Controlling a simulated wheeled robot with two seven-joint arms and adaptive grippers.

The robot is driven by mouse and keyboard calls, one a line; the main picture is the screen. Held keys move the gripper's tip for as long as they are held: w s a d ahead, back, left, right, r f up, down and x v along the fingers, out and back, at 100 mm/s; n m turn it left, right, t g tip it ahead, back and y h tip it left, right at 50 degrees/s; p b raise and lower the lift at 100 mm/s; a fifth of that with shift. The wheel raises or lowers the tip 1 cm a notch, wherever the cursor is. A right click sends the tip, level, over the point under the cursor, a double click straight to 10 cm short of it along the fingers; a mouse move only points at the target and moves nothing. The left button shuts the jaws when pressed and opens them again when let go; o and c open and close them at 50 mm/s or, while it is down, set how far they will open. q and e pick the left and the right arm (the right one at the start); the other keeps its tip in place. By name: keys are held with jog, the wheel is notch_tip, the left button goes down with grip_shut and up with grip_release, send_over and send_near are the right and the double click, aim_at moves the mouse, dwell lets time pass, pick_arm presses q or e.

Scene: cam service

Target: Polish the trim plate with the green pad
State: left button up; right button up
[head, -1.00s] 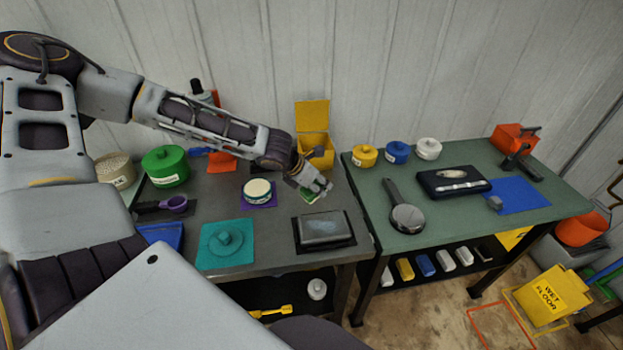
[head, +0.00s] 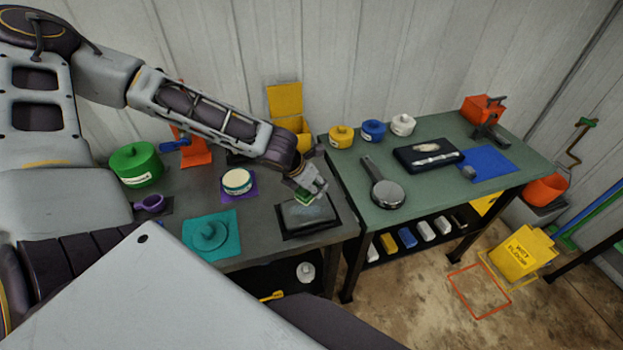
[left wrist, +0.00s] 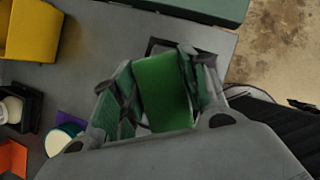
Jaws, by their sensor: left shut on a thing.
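The trim plate (head: 309,219) is a grey, shiny slab in a black holder (head: 289,236) at the front right of the near dark table. My left gripper (head: 306,193) is shut on the green pad (head: 304,199) above the plate's far edge. The left wrist view shows the pad (left wrist: 163,92) between the fingers, hiding most of the plate. I cannot tell whether the pad touches the plate. My right gripper is in neither view.
A teal mat (head: 194,246) with a teal knobbed lid lies left of the plate. A round cream tin (head: 237,181) stands on a purple mat behind. A yellow open box (head: 285,99) stands at the back. A green-topped table (head: 417,190) adjoins on the right.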

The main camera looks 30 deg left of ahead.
pick_arm(q)
jog(key=shift+d, duration=0.2)
jog(key=shift+g, duration=0.6)
dwell(0.5)
jog(key=shift+r+p, duration=0.1)
jog(key=shift+p, duration=0.25)
jog(key=shift+f+b, duration=1)
jog(key=shift+f, duration=0.4)
jog(key=shift+f+b, duration=0.85)
jog(key=shift+f, duration=0.45)
